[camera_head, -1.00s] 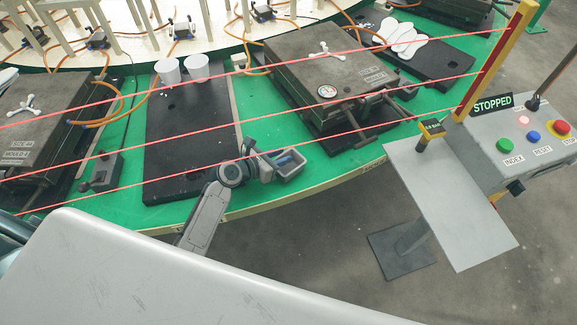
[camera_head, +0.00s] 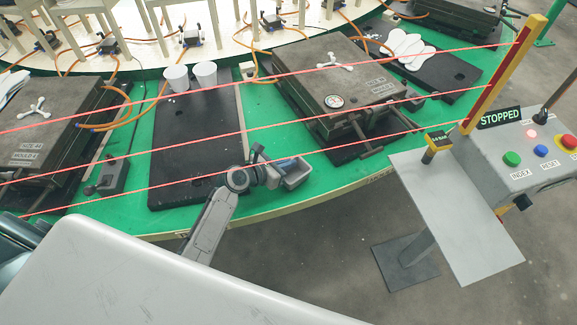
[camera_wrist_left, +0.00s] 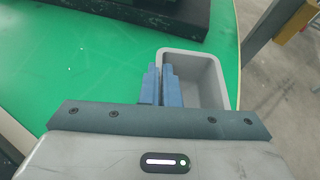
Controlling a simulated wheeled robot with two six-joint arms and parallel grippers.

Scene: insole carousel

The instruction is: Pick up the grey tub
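The grey tub (camera_head: 296,173) is a small open-topped box at the front edge of the green table, and it looks empty. It also shows in the left wrist view (camera_wrist_left: 205,75), right of centre. My left gripper (camera_head: 270,174) is at the tub's left side. In the wrist view its two blue fingers (camera_wrist_left: 161,85) are close together, one outside the tub and one inside, with the tub's near-left wall between them. They look closed on that wall. I cannot tell whether the tub is clear of the table. My right gripper is not in view.
Red beams (camera_head: 300,127) cross above the green table (camera_head: 133,200). A black plate (camera_head: 197,150) with two white cups (camera_head: 205,74) lies behind my arm. A dark mould (camera_head: 345,85) stands behind the tub. A grey shelf (camera_head: 455,215) and a control box reading STOPPED are at right.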

